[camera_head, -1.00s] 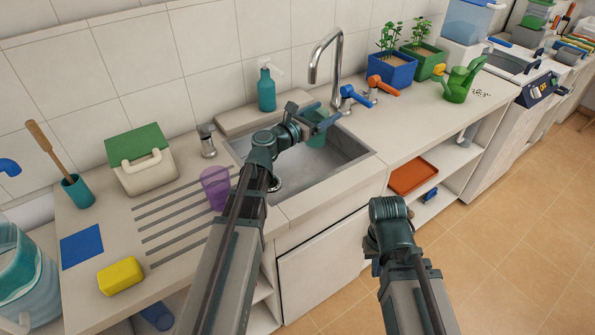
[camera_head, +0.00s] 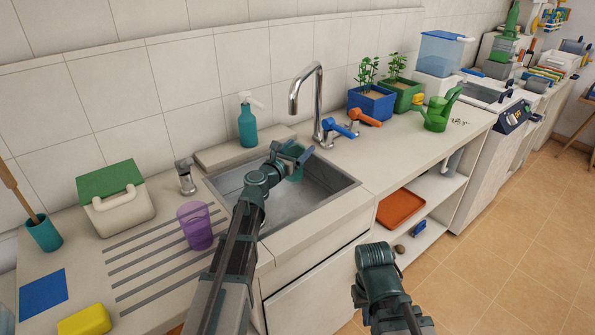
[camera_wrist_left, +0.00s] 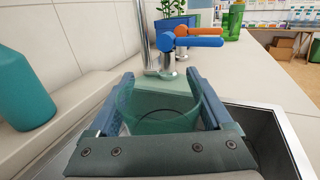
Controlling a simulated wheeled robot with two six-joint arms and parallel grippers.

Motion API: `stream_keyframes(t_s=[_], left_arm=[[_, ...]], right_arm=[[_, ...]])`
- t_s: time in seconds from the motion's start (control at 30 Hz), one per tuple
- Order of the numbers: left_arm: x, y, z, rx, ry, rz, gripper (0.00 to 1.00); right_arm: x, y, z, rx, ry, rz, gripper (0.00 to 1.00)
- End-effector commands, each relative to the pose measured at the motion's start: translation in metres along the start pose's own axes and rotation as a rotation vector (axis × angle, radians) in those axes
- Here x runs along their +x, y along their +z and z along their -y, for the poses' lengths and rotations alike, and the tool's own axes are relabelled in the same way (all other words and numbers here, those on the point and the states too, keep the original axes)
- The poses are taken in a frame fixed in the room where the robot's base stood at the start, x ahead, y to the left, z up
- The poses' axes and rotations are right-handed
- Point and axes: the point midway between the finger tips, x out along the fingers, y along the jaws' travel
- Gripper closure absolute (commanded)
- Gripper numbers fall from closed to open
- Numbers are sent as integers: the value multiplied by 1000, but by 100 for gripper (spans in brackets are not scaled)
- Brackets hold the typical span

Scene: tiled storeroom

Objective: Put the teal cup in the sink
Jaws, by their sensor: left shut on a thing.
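The translucent teal cup (camera_head: 295,174) is between the fingers of my left gripper (camera_head: 298,153), over the back part of the sink (camera_head: 295,210). The left wrist view shows the cup (camera_wrist_left: 160,112) with one blue finger of the gripper (camera_wrist_left: 160,82) on each side of it. The cup looks upright; its lower part is hidden by the gripper. The sink is a grey metal basin, and its rim (camera_wrist_left: 290,135) shows at the right of the wrist view.
The faucet (camera_head: 318,100) with blue (camera_head: 340,129) and orange (camera_head: 365,116) handles stands behind the sink. A teal soap bottle (camera_head: 247,125) stands on the back ledge. A purple cup (camera_head: 195,226) stands on the drainboard left of the sink.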

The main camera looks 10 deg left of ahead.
Motion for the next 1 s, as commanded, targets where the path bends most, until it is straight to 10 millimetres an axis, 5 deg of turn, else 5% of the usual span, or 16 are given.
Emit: stream_keyframes(t_s=[0.27,0.57,1.0], left_arm=[[0,-9,0,0,0,0,69],[0,-43,0,0,0,0,69],[0,-46,0,0,0,0,69]], right_arm=[[9,0,1,0,0,0,100],[43,-2,4,0,0,0,100],[46,-3,4,0,0,0,100]])
